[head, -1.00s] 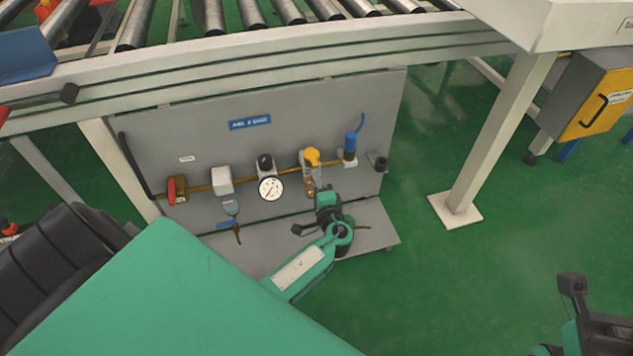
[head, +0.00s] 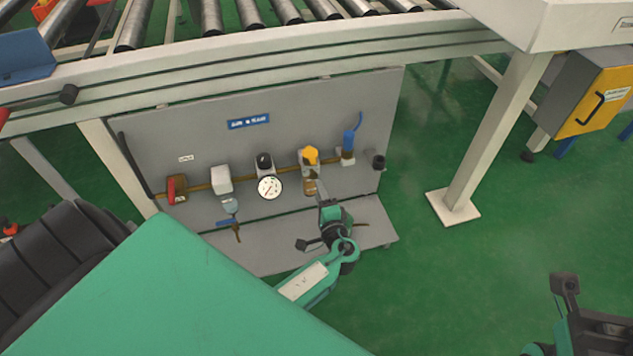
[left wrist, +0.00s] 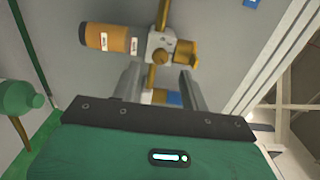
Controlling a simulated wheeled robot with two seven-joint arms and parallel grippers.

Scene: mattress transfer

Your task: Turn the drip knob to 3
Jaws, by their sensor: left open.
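The drip knob appears to be the yellow knob (head: 310,154) on top of the lubricator on the grey panel. In the left wrist view a yellow knob (left wrist: 186,53) shows on the right of a metal block, with an amber bowl (left wrist: 110,38) on the left. My left gripper (head: 322,190) is just below and in front of this unit. In the left wrist view its two open fingers (left wrist: 160,76) point at the block, with no object clearly held. Number marks on the knob are too small to read. My right gripper (head: 602,325) is partly in view at the lower right, away from the panel.
A brass pipe links a red handle (head: 176,189), a white unit (head: 221,180), a black-knobbed regulator with a gauge (head: 268,187) and a blue valve (head: 348,145). A roller conveyor frame (head: 280,52) runs above the panel.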

